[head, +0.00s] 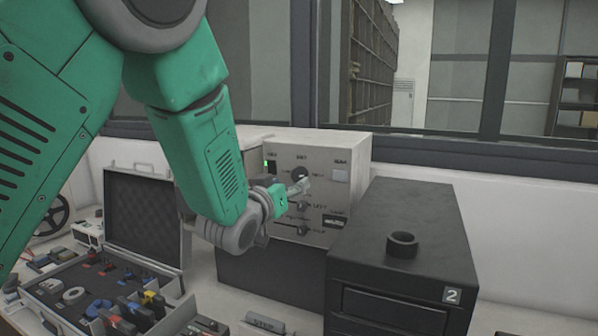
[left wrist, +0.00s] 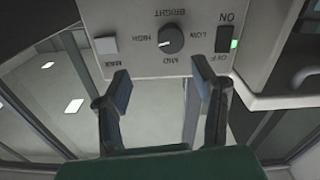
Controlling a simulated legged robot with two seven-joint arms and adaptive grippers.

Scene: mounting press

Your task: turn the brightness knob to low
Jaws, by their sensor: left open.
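The brightness knob (head: 299,172) is a dark round dial on the front of a pale grey control box (head: 346,150). In the left wrist view, which is upside down, the knob (left wrist: 171,39) sits among the labels BRIGHT, HIGH, MID and LOW. A pale mark on it seems to face the HIGH side. My left gripper (head: 299,188) is in front of the panel, close to the knob and partly over its lower edge. Its two fingers are apart and empty in the left wrist view (left wrist: 163,92), with the knob beyond the gap between them. My right gripper is not in view.
An ON/OFF switch with a green light (left wrist: 234,43) and a pale square button (left wrist: 106,45) flank the knob. More small knobs sit lower on the panel. A black box marked 2 (head: 410,240) stands at right, an open case (head: 143,215) at left.

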